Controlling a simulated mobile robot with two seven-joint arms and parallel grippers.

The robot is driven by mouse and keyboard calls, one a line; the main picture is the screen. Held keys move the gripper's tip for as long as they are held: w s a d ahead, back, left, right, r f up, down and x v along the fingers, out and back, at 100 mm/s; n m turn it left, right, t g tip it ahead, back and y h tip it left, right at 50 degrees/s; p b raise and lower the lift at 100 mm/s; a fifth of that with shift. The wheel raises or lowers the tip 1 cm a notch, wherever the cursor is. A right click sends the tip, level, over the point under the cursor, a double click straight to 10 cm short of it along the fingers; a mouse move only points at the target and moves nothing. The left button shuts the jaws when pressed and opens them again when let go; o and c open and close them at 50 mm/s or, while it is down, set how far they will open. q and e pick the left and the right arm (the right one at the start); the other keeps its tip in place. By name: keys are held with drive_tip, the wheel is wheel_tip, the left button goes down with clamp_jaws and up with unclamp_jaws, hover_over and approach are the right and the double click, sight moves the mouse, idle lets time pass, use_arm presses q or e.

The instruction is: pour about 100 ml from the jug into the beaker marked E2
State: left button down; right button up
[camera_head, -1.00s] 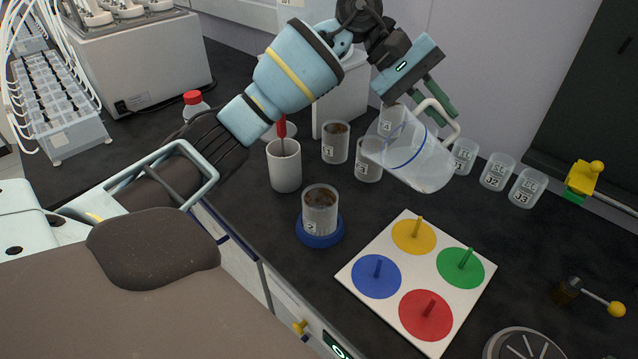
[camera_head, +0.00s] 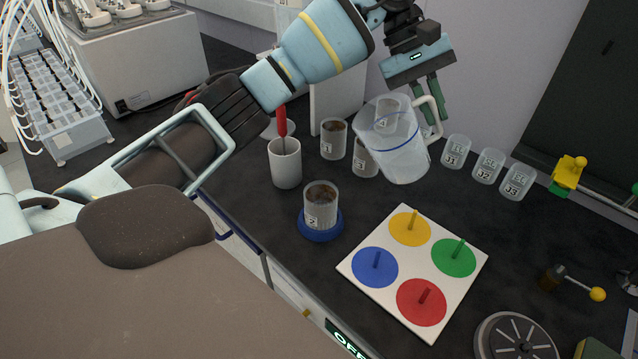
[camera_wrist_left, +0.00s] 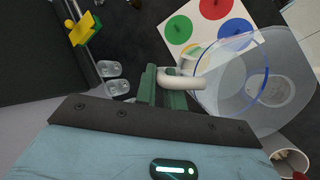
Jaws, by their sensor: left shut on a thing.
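My left gripper (camera_head: 432,100) is shut on the white handle of the clear jug (camera_head: 402,160), held above the bench. The jug has a blue line around it and leans slightly; I cannot tell how much liquid it holds. The wrist view also shows the jug (camera_wrist_left: 232,100) and the green fingers of the gripper (camera_wrist_left: 165,88) at its handle. A beaker marked with a 2 (camera_head: 320,212), with dark brown content, stands upright on a round blue base (camera_head: 322,232), left of and below the jug. The letter before its 2 is too small to read. My right gripper is not in view.
Similar beakers marked 1 (camera_head: 333,140) and 3 (camera_head: 364,165) stand behind; another shows behind the jug. A white cup (camera_head: 285,168) holds a red-handled tool. Empty beakers (camera_head: 487,166) stand right. A white board with coloured discs (camera_head: 365,281) lies in front.

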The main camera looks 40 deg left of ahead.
use_arm(q)
drive_tip(key=shift+r+g+y, duration=0.25)
drive_tip(key=shift+g+y, duration=0.25)
drive_tip(key=shift+y, duration=0.3)
drive_tip(key=shift+d+f+n+g+y, duration=0.15)
drive_tip(key=shift+n+g+y, duration=0.15)
drive_tip(key=shift+g+y, duration=0.25)
drive_tip(key=shift+g+y+b, duration=0.25)
drive_tip(key=shift+y+b, duration=0.1)
drive_tip(key=shift+b, duration=0.05)
drive_tip(key=shift+r+p, duration=0.25)
drive_tip(key=shift+p, duration=0.15)
drive_tip(key=shift+n+g+y+p, duration=0.3)
drive_tip(key=shift+g+y, duration=0.1)
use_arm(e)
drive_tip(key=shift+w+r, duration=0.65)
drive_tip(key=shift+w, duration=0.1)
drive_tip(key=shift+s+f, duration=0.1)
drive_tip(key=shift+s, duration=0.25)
